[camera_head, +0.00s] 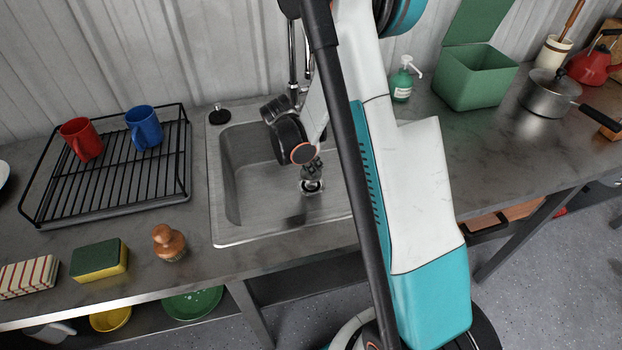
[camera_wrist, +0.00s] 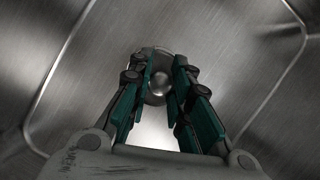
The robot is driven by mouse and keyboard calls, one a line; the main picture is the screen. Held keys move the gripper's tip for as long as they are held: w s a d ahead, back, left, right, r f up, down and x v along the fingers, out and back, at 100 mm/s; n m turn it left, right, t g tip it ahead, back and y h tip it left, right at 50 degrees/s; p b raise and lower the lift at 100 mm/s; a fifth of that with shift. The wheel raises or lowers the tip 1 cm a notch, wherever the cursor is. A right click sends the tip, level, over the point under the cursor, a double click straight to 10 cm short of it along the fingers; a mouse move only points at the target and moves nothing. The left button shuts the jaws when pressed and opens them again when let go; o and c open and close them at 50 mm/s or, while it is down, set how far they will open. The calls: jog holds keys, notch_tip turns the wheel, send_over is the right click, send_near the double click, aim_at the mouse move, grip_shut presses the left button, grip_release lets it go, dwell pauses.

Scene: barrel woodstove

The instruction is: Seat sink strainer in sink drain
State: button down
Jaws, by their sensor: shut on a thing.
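My gripper (camera_head: 312,172) reaches down into the steel sink (camera_head: 245,185), directly over the drain area (camera_head: 311,188) in its floor. In the wrist view, the fingers of my gripper (camera_wrist: 162,72) are closed in on both sides of a small shiny round metal piece, which looks like the sink strainer (camera_wrist: 160,84). A darker round rim shows around and behind it. The strainer is at or just above the drain; I cannot tell whether it sits in the opening. In the head view the fingers mostly hide it.
A black dish rack (camera_head: 105,185) with a red mug (camera_head: 82,140) and a blue mug (camera_head: 144,127) stands left of the sink. A dark stopper-like piece (camera_head: 219,116) lies by the sink's back left corner. A wooden-handled brush (camera_head: 169,242) and sponge (camera_head: 99,260) lie in front.

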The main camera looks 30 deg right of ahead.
jog(key=shift+f+b, duration=0.75)
jog(key=shift+f, duration=1.45)
jog(key=shift+f, duration=0.2)
jog(key=c, duration=1.5)
grip_release()
jog(key=shift+r, duration=0.2)
